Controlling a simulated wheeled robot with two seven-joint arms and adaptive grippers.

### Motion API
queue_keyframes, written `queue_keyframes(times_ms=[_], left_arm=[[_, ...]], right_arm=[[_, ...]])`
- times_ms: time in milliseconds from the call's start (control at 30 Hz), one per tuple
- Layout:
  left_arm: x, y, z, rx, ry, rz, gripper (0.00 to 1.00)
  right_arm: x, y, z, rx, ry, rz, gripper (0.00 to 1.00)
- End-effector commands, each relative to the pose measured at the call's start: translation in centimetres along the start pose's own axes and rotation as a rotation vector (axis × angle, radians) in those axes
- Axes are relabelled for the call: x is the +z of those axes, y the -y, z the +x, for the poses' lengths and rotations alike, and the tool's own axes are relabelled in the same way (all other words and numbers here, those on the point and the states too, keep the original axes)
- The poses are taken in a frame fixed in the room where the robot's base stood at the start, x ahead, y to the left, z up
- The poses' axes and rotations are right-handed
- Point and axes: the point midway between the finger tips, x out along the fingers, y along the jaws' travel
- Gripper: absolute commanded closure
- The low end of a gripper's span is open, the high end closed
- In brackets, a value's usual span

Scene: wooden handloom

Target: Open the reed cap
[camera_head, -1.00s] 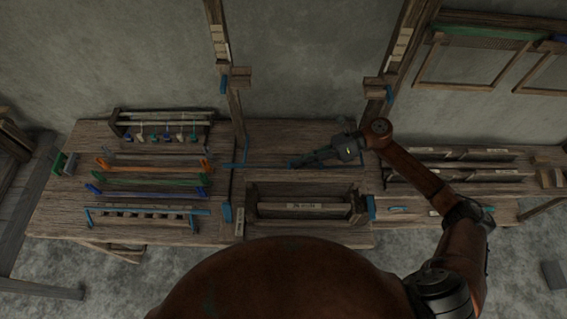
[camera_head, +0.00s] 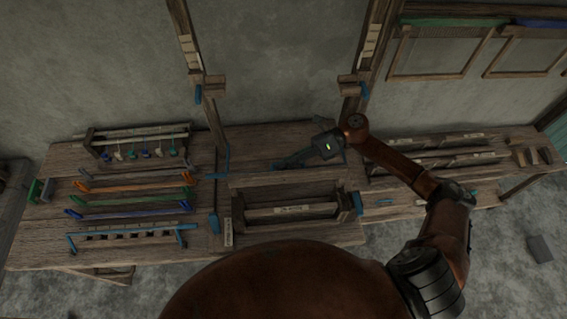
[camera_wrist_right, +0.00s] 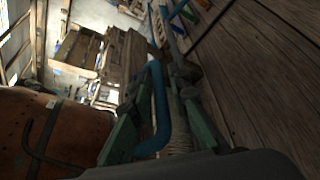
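My right gripper (camera_head: 280,164) reaches in from the right, low over the back of the loom's middle section. In the right wrist view its two green fingers (camera_wrist_right: 160,115) stand apart, one on each side of a bent blue handle (camera_wrist_right: 158,105). A cord-wrapped rod (camera_wrist_right: 178,130) also lies between them. I cannot tell whether the fingers touch the handle. A labelled wooden beam (camera_head: 292,211) lies in front of the gripper, with a blue piece (camera_head: 214,222) to its left and another (camera_head: 357,203) at its right end. I cannot tell which part is the reed cap. My left gripper is out of view.
Two wooden uprights (camera_head: 204,85) with blue-handled blocks rise at the back. On the left of the bench lie an orange bar (camera_head: 135,187), a green bar (camera_head: 130,200) and a rack with hanging pieces (camera_head: 137,143). Wooden racks (camera_head: 435,155) stand on the right.

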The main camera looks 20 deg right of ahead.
Motion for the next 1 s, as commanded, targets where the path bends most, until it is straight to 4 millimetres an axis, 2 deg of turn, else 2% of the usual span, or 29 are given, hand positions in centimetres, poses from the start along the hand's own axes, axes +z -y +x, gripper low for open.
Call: queue_keyframes(times_ms=[267,367,700,833,1000], left_arm=[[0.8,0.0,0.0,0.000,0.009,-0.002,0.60],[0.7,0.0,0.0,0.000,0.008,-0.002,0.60],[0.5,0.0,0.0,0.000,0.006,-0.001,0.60],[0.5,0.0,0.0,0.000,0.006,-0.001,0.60],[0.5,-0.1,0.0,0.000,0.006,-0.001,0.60]], right_arm=[[0.1,0.0,-0.1,0.000,0.000,-0.001,0.83],[0.1,0.1,-1.1,-0.002,0.001,0.000,0.83],[0.0,0.1,-6.3,-0.002,0.000,0.001,0.83],[0.0,0.1,-7.3,-0.001,0.001,0.001,0.83],[0.0,0.0,-7.5,0.001,0.001,0.000,0.83]])
